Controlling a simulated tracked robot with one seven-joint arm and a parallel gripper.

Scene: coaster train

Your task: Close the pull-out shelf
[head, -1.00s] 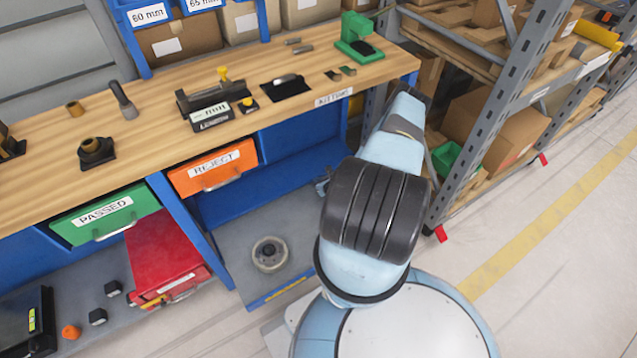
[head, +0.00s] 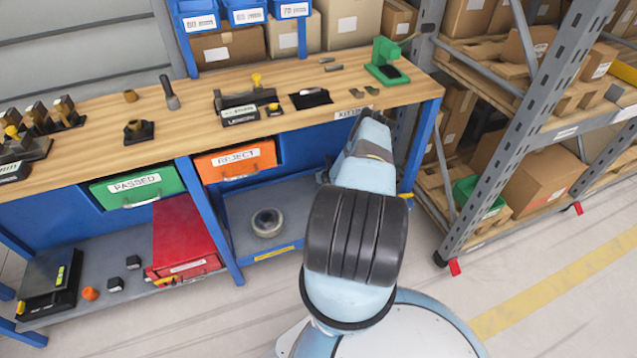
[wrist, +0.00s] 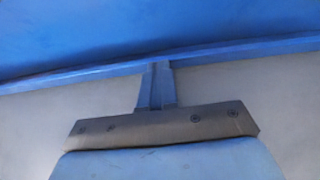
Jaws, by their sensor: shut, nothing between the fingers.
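The pull-out shelf (head: 240,237) is a grey tray low under the right half of the bench, with a yellow label on its front edge. A round roll-like item (head: 267,223) lies on it. Its front edge sits about in line with the blue bench leg at its left; its right part is hidden by my arm. In the wrist view, my gripper (wrist: 157,68) is shut and empty. Its tips meet a blue rim (wrist: 240,48) in the picture, with grey below and a blue panel above; contact I cannot tell. In the head view my arm hides the gripper.
The wooden bench (head: 185,120) above carries tools and fixtures. A green PASSED drawer (head: 137,187), an orange REJECT drawer (head: 235,160) and a red box (head: 183,235) are at left. A metal rack (head: 535,110) stands right of my arm. The front floor is clear.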

